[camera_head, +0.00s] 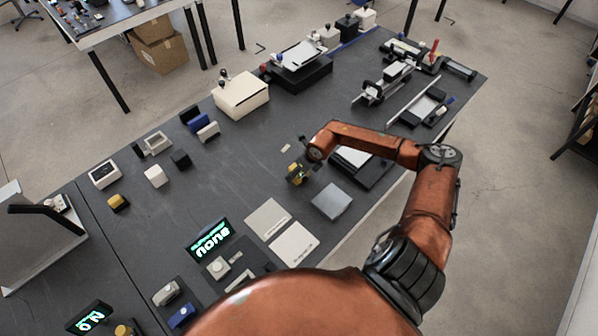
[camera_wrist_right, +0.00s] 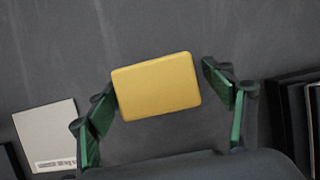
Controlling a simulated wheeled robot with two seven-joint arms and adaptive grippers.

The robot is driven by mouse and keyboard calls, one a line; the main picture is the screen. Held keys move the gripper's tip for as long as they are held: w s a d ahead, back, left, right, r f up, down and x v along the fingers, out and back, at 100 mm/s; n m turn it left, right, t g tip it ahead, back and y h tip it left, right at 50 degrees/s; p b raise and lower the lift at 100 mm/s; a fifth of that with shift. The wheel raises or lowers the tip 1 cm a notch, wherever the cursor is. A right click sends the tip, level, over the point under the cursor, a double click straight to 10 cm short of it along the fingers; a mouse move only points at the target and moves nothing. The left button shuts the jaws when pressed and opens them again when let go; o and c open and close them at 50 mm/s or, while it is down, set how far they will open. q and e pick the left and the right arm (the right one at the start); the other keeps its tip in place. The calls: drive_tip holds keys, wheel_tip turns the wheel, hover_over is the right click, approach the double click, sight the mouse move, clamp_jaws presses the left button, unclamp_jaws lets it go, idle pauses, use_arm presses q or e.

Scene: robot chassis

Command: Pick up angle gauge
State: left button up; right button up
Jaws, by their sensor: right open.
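A yellow block with rounded corners, which looks like the angle gauge, lies on the dark bench in the right wrist view (camera_wrist_right: 157,86). In the head view it is a small yellow patch (camera_head: 294,179), partly hidden by my right gripper (camera_head: 299,170). In the right wrist view my right gripper (camera_wrist_right: 160,92) is open, with its green-padded fingers on either side of the block. The left finger appears close against the block's left edge, and a small gap shows at the right. Whether a finger touches it I cannot tell. My left gripper is out of view.
A grey square plate (camera_head: 332,201) and pale flat panels (camera_head: 293,244) lie near my right gripper. A black tray-like thing (camera_head: 372,172) is to its right. Another yellow block (camera_head: 118,202) lies far left. Bare bench (camera_head: 235,165) lies left of the gripper.

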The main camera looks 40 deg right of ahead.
drive_tip(key=shift+w, duration=0.1)
drive_tip(key=c, duration=1.3)
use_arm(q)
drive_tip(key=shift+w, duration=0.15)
use_arm(e)
drive_tip(key=shift+c, duration=0.6)
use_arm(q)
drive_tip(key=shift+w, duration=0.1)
use_arm(e)
drive_tip(key=shift+r, duration=0.1)
